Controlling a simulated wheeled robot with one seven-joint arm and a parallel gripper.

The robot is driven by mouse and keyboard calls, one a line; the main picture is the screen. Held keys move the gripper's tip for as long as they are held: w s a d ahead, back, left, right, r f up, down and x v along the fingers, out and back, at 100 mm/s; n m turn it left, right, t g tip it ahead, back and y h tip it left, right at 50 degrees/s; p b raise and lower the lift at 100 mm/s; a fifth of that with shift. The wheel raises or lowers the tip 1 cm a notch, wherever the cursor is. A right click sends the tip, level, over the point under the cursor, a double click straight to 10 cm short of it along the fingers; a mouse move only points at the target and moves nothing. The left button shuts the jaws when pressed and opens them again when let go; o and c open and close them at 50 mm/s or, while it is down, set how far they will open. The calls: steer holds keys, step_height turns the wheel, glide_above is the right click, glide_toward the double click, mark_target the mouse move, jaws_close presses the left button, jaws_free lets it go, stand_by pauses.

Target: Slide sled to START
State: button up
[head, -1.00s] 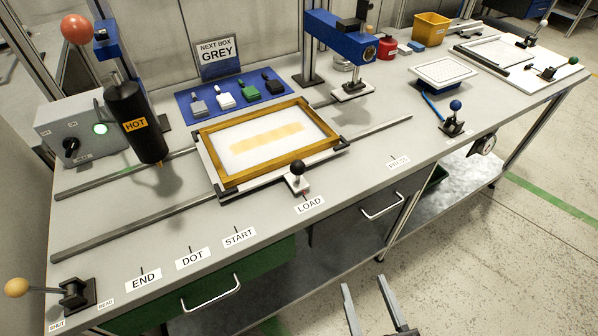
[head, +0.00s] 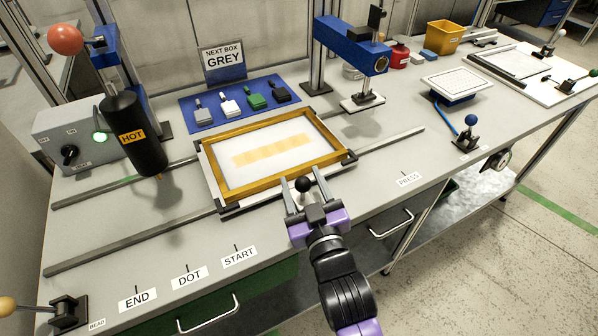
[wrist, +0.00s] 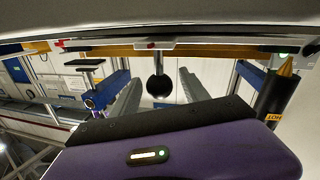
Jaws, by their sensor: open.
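The sled (head: 214,188) is a pale tray with a yellow-brown frame (head: 222,190) around a white screen, lying across two rails. A black ball knob (head: 303,184) stands at its front edge. The START label (head: 239,257) is on the bench's front strip, left of the knob. My gripper (head: 302,177) is open, with its fingers on either side of the knob. In the wrist view the knob (wrist: 158,86) shows between the two fingers. Contact cannot be told. The LOAD label is hidden behind my gripper.
The front rail (head: 130,235) runs left past the DOT (head: 189,276) and END (head: 138,298) labels. A black HOT cylinder (head: 137,135) hangs over the rails at left. A blue press (head: 345,45) stands behind right. The rails left of the sled are clear.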

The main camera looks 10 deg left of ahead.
steer(key=shift+x, duration=1.4)
jaws_close()
stand_by(0.4)
